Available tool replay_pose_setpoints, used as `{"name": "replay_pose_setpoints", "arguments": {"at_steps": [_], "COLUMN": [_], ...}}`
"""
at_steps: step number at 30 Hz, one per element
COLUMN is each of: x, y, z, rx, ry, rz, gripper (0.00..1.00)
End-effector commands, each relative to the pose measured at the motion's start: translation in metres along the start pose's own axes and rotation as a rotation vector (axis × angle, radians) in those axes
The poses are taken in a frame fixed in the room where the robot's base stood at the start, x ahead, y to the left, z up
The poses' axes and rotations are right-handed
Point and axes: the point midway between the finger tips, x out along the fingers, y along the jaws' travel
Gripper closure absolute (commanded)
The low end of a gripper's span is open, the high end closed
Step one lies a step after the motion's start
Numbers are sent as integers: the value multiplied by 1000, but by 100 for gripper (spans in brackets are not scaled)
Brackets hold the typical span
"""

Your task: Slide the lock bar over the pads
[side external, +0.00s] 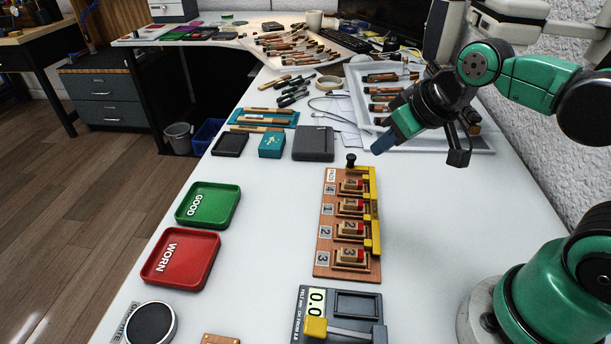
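A wooden pad board (324,262) lies on the white table, marked PADS at its far end. Numbered wooden blocks with red pieces, the pads (350,229), stand in a row along it. The yellow lock bar (375,215) runs along the board's right edge, beside the pads. A black knob (350,160) stands at the far end of the board. My gripper (384,143) is above the table, beyond and to the right of the board's far end, apart from the lock bar. The angle does not show whether its fingers are open or shut.
A green GOOD tray (208,205) and a red WORN tray (180,258) lie left of the board. A gauge (339,318) sits at its near end. A dark grey box (314,144) and a teal box (271,145) are beyond it. Table between trays and board is clear.

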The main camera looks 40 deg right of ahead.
Motion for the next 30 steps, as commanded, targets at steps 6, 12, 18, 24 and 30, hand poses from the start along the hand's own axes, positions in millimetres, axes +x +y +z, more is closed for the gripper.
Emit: {"name": "replay_pose_setpoints", "arguments": {"at_steps": [6,12,18,24,30], "x": [10,34,60,74,84], "y": [29,69,115,141,139], "z": [-33,-57,-63,-58,-54], "rx": [-29,-87,-160,-217,-232], "ry": [-166,-259,-248,-203,-194], "rz": [-98,-289,-493,-608,-631], "gripper": [100,100,100,100,100]}}
